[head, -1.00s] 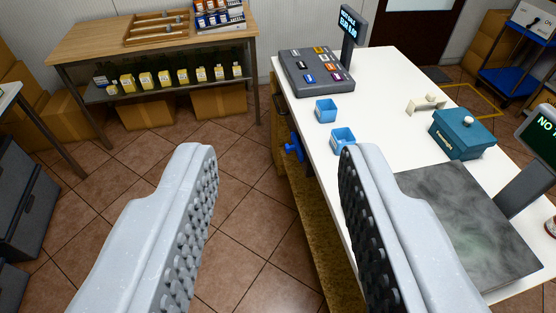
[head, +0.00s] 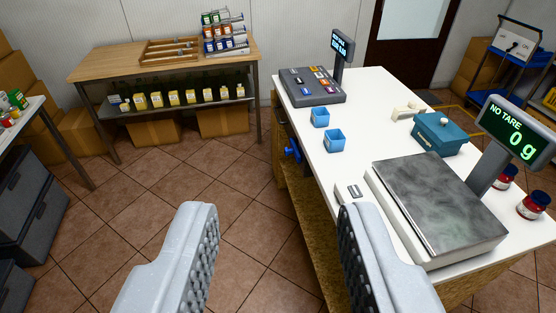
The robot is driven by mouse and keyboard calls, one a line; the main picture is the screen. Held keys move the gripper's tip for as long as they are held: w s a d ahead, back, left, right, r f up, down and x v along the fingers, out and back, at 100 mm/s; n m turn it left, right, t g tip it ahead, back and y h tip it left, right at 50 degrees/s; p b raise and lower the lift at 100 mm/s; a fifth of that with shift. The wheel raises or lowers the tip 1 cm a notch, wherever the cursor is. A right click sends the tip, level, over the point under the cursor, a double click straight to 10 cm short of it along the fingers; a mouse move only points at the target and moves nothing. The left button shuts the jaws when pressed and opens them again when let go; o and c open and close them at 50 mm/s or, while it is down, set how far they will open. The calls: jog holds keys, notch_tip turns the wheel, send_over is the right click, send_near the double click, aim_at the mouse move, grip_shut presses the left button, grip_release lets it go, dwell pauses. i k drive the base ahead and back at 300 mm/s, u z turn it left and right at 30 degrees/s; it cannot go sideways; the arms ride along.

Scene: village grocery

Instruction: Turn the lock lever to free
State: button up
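My gripper (head: 279,212) is open and empty, its two grey fingers wide apart in the lower middle of the picture. A small blue handle-like part (head: 292,150) sticks out from the left side of the counter, beyond the fingertips. A small pale plate with dark markings (head: 349,193) lies on the counter at the left of the scale (head: 435,205), just above the right finger. Which of these is the lock lever I cannot tell for sure. My gripper touches neither.
The white counter (head: 375,125) bears two blue cups (head: 327,130), a dark keypad unit (head: 312,86), a teal box (head: 441,134) and red jars (head: 534,204). The scale display (head: 510,130) reads "NO TARE 0 g". A wooden shelf table (head: 165,60) stands at the back left. Tiled floor is clear between.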

aim_at(294, 149)
jog(key=z, duration=0.15)
jog(key=i, duration=0.9)
jog(key=u, duration=0.05)
jog(key=k, duration=0.6)
jog(key=u, duration=0.3)
jog(key=i, duration=1.55)
jog(key=u, duration=0.15)
